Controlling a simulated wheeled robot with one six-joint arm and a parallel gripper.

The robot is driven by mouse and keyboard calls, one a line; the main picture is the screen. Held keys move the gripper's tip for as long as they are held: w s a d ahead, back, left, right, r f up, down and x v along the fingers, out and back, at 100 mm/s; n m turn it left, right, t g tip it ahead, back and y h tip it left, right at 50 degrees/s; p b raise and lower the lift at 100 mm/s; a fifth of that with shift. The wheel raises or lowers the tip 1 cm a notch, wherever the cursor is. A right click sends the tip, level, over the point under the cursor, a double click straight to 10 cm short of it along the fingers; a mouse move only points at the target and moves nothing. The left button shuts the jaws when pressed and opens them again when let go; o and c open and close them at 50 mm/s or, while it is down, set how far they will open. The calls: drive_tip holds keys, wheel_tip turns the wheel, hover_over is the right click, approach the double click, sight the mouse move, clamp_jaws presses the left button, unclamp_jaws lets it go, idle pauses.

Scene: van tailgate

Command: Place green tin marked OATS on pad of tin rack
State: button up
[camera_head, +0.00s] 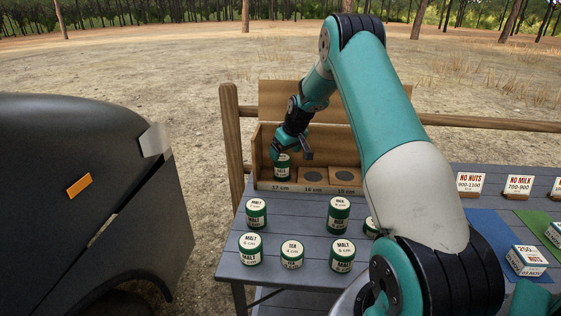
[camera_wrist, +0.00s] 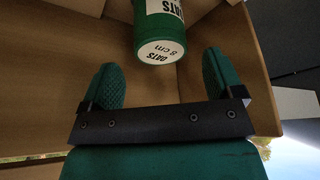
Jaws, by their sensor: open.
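The green tin marked OATS, 8 cm (camera_wrist: 162,40) has a white label and shows just beyond my fingertips in the wrist view. In the head view the tin (camera_head: 282,171) stands upright in the leftmost bay of the wooden tin rack (camera_head: 300,187), above the 17 cm label. It hides that bay's pad, if there is one. My gripper (camera_head: 291,153) is at the top of the tin there. In the wrist view my gripper (camera_wrist: 161,66) is open, with a finger on either side and a gap to the tin.
The middle pad (camera_head: 313,177) and right pad (camera_head: 343,175) of the rack are bare. Several green tins, such as a MALT tin (camera_head: 256,213), stand in front on the grey table (camera_head: 300,273). Sign cards (camera_head: 519,186) and a NUTS box (camera_head: 527,261) are at right.

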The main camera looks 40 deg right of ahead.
drive_tip(key=v, duration=0.6)
drive_tip(key=s+a+r+n+g+y, duration=0.1)
drive_tip(key=s+a+r+n, duration=0.3)
drive_tip(key=a, duration=0.8)
drive_tip(key=s+a+r+m+y, duration=0.1)
drive_tip(key=s+a+r+y, duration=0.3)
drive_tip(key=a, duration=0.9)
drive_tip(key=s+a+r+n+g, duration=0.1)
drive_tip(key=s+a+n, duration=0.1)
drive_tip(key=s+a, duration=0.6)
drive_tip(key=s+a+r+n+g, duration=0.2)
drive_tip(key=s+a, duration=0.7)
drive_tip(key=s, duration=0.8)
drive_tip(key=shift+a+r+n+g+h, duration=0.25)
drive_tip(key=shift+r+n+g+h, duration=0.05)
drive_tip(key=shift+s, duration=0.1)
